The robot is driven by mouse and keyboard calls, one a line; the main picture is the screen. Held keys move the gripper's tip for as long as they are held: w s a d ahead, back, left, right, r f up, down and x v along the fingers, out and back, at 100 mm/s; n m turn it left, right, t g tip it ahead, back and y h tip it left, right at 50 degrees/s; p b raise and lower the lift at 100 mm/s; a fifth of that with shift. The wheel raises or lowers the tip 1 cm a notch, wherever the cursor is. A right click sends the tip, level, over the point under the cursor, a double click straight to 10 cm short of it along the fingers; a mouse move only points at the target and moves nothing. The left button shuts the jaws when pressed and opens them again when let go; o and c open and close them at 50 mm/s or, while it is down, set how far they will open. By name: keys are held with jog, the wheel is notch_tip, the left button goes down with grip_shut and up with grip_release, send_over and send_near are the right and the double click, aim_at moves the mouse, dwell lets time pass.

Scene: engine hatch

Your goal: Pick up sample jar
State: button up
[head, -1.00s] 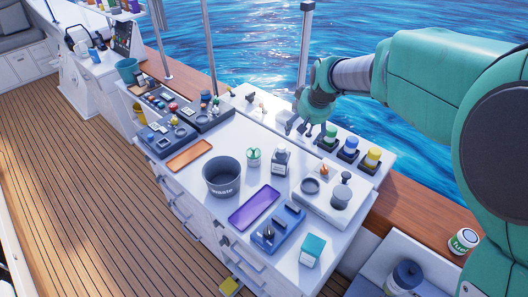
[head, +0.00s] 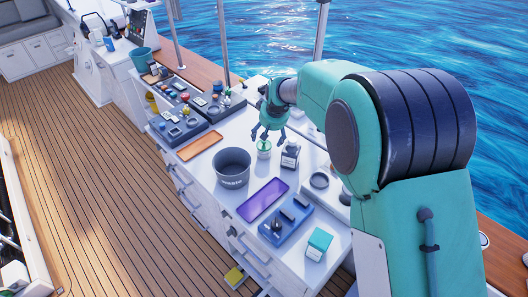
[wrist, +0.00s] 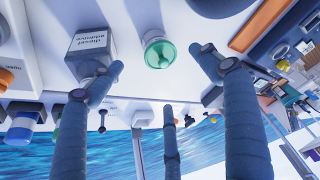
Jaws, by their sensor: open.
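The likely sample jar (head: 264,149) is a small clear jar with a green lid, upright on the white counter. In the wrist view the jar (wrist: 160,46) shows near the top centre, between the spread fingers. My gripper (head: 269,134) is open and empty, with its fingers pointing down just above the jar. In the wrist view my gripper (wrist: 155,62) has one finger to each side of the jar and another below it in the picture. I cannot tell whether any finger touches the jar.
A diesel additive bottle (head: 290,155) stands close to the right of the jar, near my left-hand finger in the wrist view. A grey bin (head: 232,168), a purple tray (head: 263,200), an orange tray (head: 200,145) and a blue holder (head: 285,223) are on the counter.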

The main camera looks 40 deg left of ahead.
aim_at(265, 145)
jog(key=shift+b+x, duration=0.5)
jog(key=shift+x, duration=3.8)
jog(key=shift+b+x, duration=0.55)
jog(key=shift+x, duration=2.05)
jog(key=shift+w, duration=0.1)
jog(key=shift+c, duration=0.6)
jog(key=shift+r, duration=0.1)
jog(key=c, duration=1.3)
